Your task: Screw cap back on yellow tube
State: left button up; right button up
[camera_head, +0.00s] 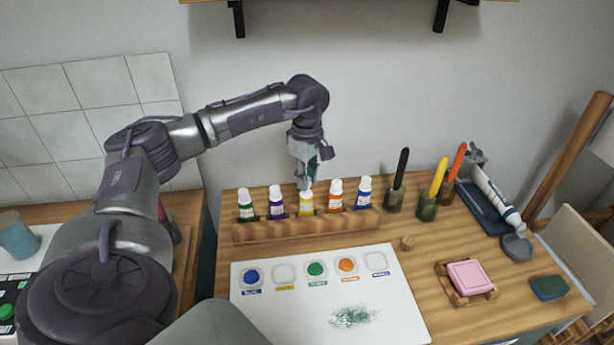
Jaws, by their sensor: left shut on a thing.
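The yellow tube (306,203) stands upright in the middle of a wooden rack (320,227), between a purple tube (276,207) and an orange tube (335,203). My left gripper (304,184) points down directly above the yellow tube. It is shut at the tube's white top, on what seems to be the cap. The fingers hide most of the cap, and I cannot tell whether it sits fully on the neck. My right gripper is not in view.
Green (246,210) and blue (364,198) tubes stand at the rack's ends. A white palette sheet (290,310) lies in front. A pink block (467,276) sits front right.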

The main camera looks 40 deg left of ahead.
pick_arm(q)
jog(key=shift+f+b, duration=0.45)
jog(key=shift+f, duration=0.3)
dwell(1.6)
jog(key=o, duration=1)
jog(key=shift+o, duration=0.2)
jog(key=shift+r+p, duration=2.55)
jog(key=shift+r, duration=1)
jog(key=shift+s+f, duration=0.1)
jog(key=shift+f, duration=0.05)
